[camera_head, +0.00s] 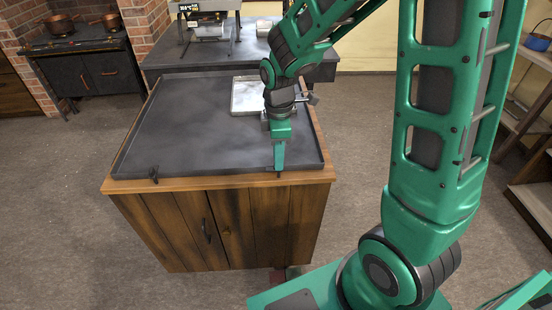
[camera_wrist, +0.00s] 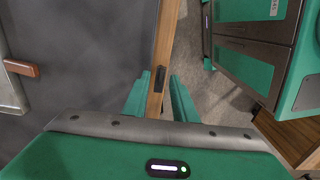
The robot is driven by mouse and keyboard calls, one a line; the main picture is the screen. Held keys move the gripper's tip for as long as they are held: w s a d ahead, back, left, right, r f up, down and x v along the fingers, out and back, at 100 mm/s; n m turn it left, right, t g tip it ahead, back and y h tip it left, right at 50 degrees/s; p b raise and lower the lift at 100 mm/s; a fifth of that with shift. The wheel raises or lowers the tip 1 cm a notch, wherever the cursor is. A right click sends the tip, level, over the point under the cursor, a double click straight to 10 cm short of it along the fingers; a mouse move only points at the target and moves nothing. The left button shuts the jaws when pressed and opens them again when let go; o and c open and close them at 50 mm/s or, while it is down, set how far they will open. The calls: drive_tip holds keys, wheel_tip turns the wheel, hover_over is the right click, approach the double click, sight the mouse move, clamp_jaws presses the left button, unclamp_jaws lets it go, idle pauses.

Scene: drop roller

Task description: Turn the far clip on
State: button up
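A wooden cabinet (camera_head: 180,225) carries a dark slab top (camera_head: 200,130). Two small dark clips show on its near edge in the head view: a left clip (camera_head: 153,174) and a right clip (camera_head: 279,175). I cannot tell which is the far one. My gripper (camera_head: 279,168) points down just above the right clip. In the wrist view, a dark clip (camera_wrist: 160,78) lies on the wooden edge, in line with the gap between my fingers (camera_wrist: 160,92). The fingers are apart with nothing held. I cannot tell whether they touch the clip.
A shallow metal tray (camera_head: 247,95) lies at the back of the slab, partly behind my arm. A dark bench (camera_head: 185,59) with a machine (camera_head: 208,22) stands behind. A stove (camera_head: 90,70) is at the far left and shelves (camera_head: 535,120) at the right. Most of the slab is clear.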

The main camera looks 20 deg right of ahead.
drive_tip(key=shift+f, duration=0.65)
clamp_jaws()
